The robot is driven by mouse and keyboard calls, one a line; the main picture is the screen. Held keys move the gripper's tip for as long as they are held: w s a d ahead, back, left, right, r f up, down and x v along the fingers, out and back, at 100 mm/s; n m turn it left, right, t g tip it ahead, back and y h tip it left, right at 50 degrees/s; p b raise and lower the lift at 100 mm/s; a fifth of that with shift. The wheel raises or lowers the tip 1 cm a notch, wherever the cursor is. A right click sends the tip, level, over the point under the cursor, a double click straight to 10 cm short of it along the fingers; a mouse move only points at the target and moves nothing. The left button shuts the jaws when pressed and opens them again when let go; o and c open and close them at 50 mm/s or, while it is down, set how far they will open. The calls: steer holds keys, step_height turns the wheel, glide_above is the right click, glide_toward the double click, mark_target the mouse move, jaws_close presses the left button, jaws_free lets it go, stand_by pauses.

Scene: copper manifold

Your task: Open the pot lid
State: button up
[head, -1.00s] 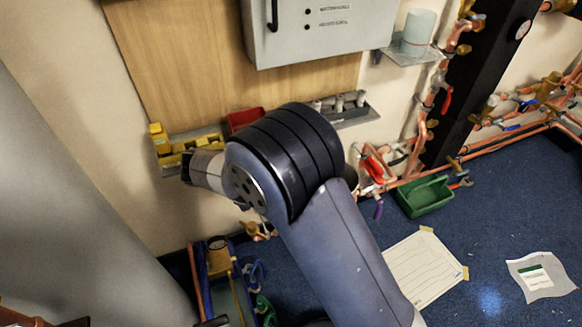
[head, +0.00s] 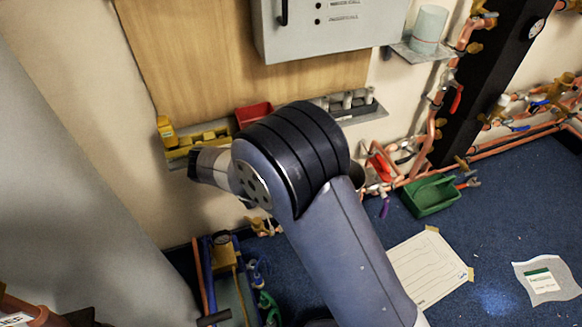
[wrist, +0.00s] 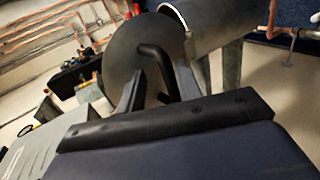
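In the wrist view the pot lid (wrist: 122,50) is a dark grey round disc facing me, with a bent black handle (wrist: 153,60) on it. The pot (wrist: 222,22) is a grey metal cylinder with a bright rim, behind the lid and to its right. The lid stands at the pot's mouth; I cannot tell whether it is fully seated. My gripper (wrist: 160,72) has its two fingers apart, one on each side of the handle. I cannot tell whether they touch it. In the head view my arm hides the gripper's fingers and the lid.
A grey wall cabinet (head: 330,35) hangs above a shelf with a red bin (head: 253,114) and yellow parts. Copper pipes run along the right wall. A green bin (head: 432,195) and paper sheets (head: 428,268) lie on the blue floor.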

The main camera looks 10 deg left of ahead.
steer(key=shift+a+r, duration=0.1)
steer(key=p+v, duration=0.1)
steer(key=v, duration=0.9)
steer(key=shift+s+a, duration=0.25)
steer(key=shift+a, duration=0.05)
steer(key=shift+r, duration=0.15)
steer(key=shift+c, duration=0.2)
